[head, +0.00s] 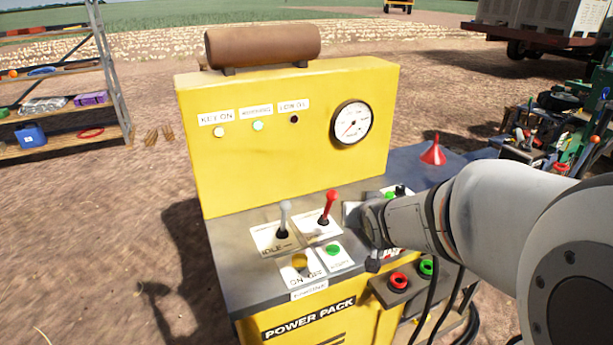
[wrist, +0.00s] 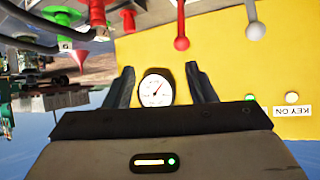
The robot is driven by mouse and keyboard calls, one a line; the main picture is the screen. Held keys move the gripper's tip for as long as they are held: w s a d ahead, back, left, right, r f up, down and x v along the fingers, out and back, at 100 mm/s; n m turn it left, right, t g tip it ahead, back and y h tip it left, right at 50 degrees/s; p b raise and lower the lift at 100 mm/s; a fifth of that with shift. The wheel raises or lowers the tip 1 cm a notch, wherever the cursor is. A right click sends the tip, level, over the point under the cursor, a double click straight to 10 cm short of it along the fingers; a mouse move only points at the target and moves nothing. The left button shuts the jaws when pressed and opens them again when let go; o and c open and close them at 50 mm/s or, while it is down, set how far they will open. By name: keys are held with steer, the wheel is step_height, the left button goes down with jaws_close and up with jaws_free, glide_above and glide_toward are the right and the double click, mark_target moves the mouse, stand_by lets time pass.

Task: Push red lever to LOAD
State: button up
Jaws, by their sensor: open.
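The red lever (head: 328,207) stands up from a white plate on the yellow power pack's grey top panel, right of a grey-knobbed lever (head: 285,215) with an IDLE plate. The red lever's plate lettering is too small to read. In the wrist view, which is upside down, the red lever (wrist: 182,28) hangs at the top, beyond and slightly right of the fingertips. My gripper (wrist: 160,68) is open and empty, with the gauge showing between its fingers in the background. In the head view my gripper is right of the red lever, apart from it, its fingers mostly hidden by my wrist.
The yellow back panel (head: 285,160) carries a round gauge (head: 352,123) and indicator lights. A yellow switch (head: 299,262) and a green button (head: 333,249) sit in front of the levers. A red funnel (head: 433,152) stands behind my arm. Cables hang at right.

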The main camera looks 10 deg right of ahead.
mark_target(335, 198)
steer(key=w+f+t+y+b, duration=0.1)
steer(key=w+f+t+b, duration=0.1)
steer(key=w, duration=0.1)
steer(key=w+a+f+t+y+b, duration=0.1)
steer(key=w+f+t+b, duration=0.1)
steer(key=w, duration=0.1)
steer(key=w+a+f+t+y+b, duration=0.1)
steer(key=w+f+t+y+b, duration=0.1)
steer(key=w+f+b, duration=0.1)
steer(key=shift+w+f+n, duration=0.1)
steer(key=shift+w+n, duration=0.15)
steer(key=shift+n, duration=0.05)
steer(key=w, duration=0.4)
steer(key=w+a, duration=0.1)
steer(key=w, duration=0.2)
steer(key=shift+a+p, duration=0.1)
steer(key=shift+p, duration=0.2)
steer(key=shift+s, duration=0.1)
steer(key=shift+c, duration=0.2)
jaws_close()
